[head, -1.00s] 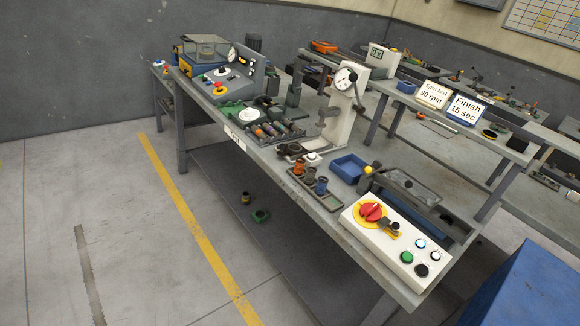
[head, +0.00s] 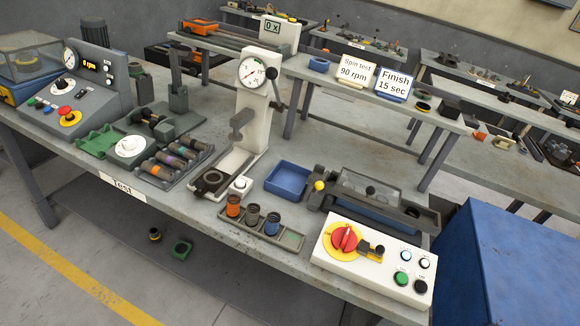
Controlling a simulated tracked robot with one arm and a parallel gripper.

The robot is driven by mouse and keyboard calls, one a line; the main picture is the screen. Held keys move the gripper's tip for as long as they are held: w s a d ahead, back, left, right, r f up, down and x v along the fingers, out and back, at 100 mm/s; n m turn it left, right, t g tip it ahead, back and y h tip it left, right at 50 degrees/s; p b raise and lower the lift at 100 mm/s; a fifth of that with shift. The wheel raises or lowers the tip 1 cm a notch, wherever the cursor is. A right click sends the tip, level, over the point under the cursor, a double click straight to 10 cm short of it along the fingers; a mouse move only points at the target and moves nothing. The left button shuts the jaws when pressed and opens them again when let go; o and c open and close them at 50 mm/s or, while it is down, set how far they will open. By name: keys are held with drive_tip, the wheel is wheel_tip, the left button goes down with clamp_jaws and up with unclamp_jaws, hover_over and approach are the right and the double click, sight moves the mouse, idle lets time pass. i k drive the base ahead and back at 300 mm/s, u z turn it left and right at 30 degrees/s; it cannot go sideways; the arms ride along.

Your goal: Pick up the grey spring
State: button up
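The grey spring (head: 253,216) stands upright in a dark tray (head: 290,238) near the front edge of the bench. It is the middle one of three small coils, between an orange spring (head: 233,206) on its left and a blue spring (head: 272,223) on its right. A bare greenish slot of the tray lies right of the blue one. The white arbor press (head: 252,115) with its round dial stands behind the tray. My gripper is not visible in this view.
A blue bin (head: 289,180) sits right behind the springs. A white control box (head: 375,255) with a red knob stands to their right. Tool rack (head: 172,163) lies left.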

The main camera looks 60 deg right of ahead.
sight(252, 219)
drive_tip(key=z, duration=0.55)
drive_tip(key=i, duration=0.85)
drive_tip(key=z, duration=0.65)
drive_tip(key=k, duration=0.75)
drive_tip(key=z, duration=0.15)
drive_tip(key=i, duration=0.8)
drive_tip(key=u, duration=0.1)
